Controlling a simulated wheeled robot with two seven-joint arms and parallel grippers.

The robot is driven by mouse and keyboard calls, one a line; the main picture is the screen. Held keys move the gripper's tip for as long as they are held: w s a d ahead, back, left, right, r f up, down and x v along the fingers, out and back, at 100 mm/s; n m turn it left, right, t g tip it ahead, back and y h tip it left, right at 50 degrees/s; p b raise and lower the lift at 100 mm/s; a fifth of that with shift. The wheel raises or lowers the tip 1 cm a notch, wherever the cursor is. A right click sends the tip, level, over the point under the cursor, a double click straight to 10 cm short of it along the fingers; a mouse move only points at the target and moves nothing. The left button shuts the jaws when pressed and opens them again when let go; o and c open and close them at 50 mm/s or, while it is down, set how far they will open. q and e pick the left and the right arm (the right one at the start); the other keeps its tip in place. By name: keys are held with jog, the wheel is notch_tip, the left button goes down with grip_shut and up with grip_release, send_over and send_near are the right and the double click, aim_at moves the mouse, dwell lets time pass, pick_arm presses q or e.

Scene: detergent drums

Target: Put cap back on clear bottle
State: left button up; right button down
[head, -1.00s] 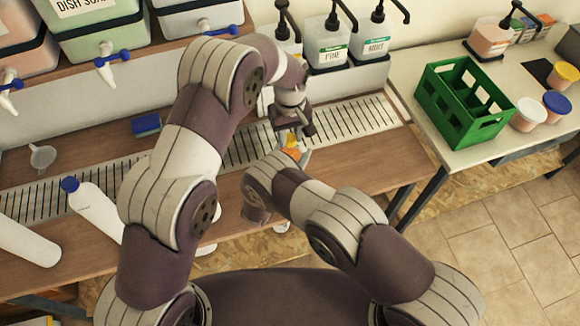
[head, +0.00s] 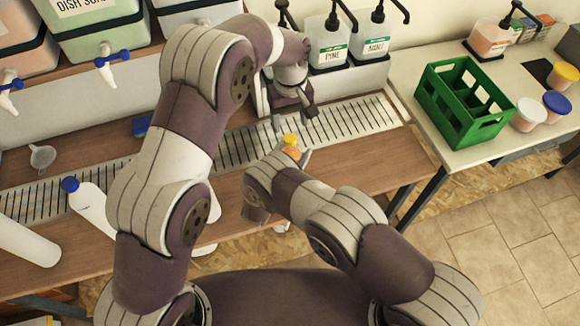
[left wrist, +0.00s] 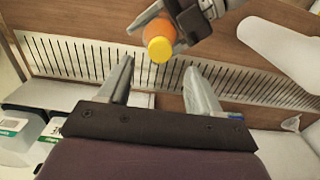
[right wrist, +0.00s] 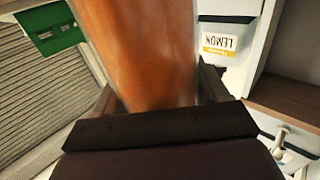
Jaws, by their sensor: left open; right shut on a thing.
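The clear bottle with orange contents (right wrist: 145,50) fills the middle of the right wrist view, between the fingers of my right gripper (right wrist: 155,85), which is shut on it. In the head view the bottle (head: 292,152) is mostly hidden by my right gripper and arm. A yellow cap (head: 290,139) sits on the bottle's top; it also shows end-on in the left wrist view (left wrist: 159,49). I cannot tell how tightly it is seated. My left gripper (left wrist: 159,75) is open and empty, its fingertips apart from the cap, just behind it in the head view.
A slatted drain grate (head: 350,120) runs along the wooden counter behind the bottle. Pump dispensers (head: 330,45) stand at the back. A white bottle with a blue cap (head: 90,205) is at the left. A green crate (head: 450,120) stands on the right table.

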pick_arm(q)
jog(key=shift+r, duration=0.75)
pick_arm(e)
grip_release()
pick_arm(q)
notch_tip(320, 180, down, 3)
jog(key=b, duration=0.3)
jog(key=shift+f, duration=0.1)
pick_arm(e)
jog(key=v, duration=1.2)
jog(key=shift+s+a, duration=0.15)
jog(key=shift+s, duration=0.2)
